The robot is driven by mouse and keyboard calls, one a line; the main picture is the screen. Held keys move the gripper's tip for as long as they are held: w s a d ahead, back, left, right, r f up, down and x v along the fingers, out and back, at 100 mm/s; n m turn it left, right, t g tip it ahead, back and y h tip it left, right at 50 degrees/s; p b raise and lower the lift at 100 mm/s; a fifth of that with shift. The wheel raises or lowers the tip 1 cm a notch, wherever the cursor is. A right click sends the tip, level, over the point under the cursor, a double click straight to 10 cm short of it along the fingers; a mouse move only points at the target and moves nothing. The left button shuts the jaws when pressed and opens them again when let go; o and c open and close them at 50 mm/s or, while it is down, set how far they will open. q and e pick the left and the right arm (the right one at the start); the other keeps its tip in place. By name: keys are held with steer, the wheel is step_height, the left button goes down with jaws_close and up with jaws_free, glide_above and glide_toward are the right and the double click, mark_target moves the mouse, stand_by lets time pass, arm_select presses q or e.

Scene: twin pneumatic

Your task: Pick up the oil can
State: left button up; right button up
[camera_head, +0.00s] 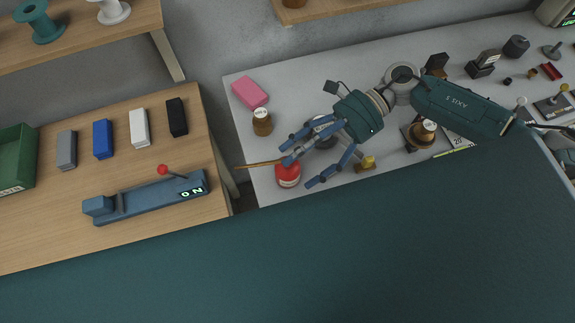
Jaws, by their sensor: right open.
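The oil can (288,175) has a round red body with a pale label and a long thin brass-coloured spout pointing left. It stands on the grey bench near its front edge. My right gripper (298,163) comes in from the right with its blue fingers spread open. The fingers are over and beside the can's right side and partly hide its top. I cannot tell whether they touch it. My left gripper is not in view.
A brown jar (262,123) and a pink block (250,93) are behind the can. A small yellow-topped item (367,163) is right of the gripper. Several parts crowd the bench's right side. A wooden table with a blue lever device (150,198) is left, across a gap.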

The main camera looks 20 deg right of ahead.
steer(key=shift+x, duration=1.3)
steer(key=c, duration=1.6)
steer(key=shift+r, duration=0.2)
